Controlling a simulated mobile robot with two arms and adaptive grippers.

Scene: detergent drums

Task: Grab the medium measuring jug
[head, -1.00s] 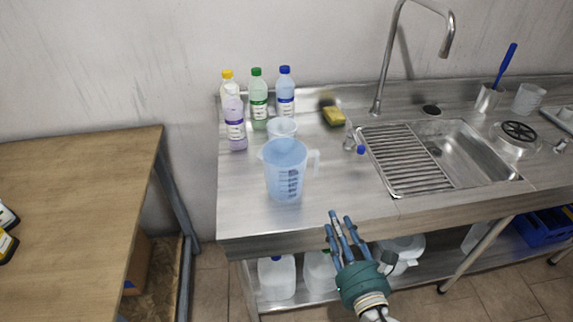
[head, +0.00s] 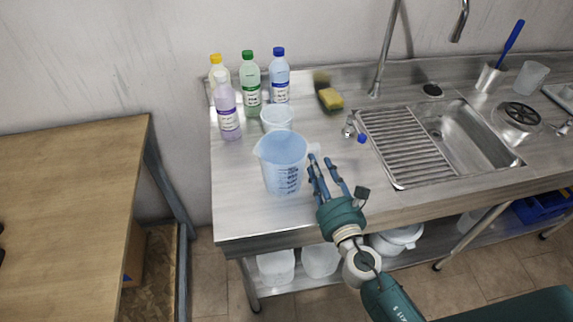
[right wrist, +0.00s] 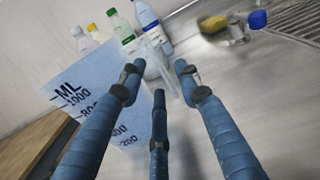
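A large translucent blue measuring jug (head: 282,170) with dark scale marks stands upright near the front of the steel counter. A smaller jug (head: 277,116) stands just behind it; I cannot tell which one counts as medium. My right gripper (head: 324,164) is at the large jug's right side, close by its handle, with fingers spread. In the right wrist view the large jug (right wrist: 88,95) fills the left side, and the pale handle shows between the open fingers (right wrist: 158,80). I cannot tell if they touch it. My left gripper is out of view.
Several bottles, one of them purple (head: 227,105), stand behind the jugs. A yellow sponge (head: 331,98), a small clear bottle with a blue cap (head: 352,130) and the sink (head: 462,138) are to the right. A wooden table (head: 70,200) stands left, across a gap.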

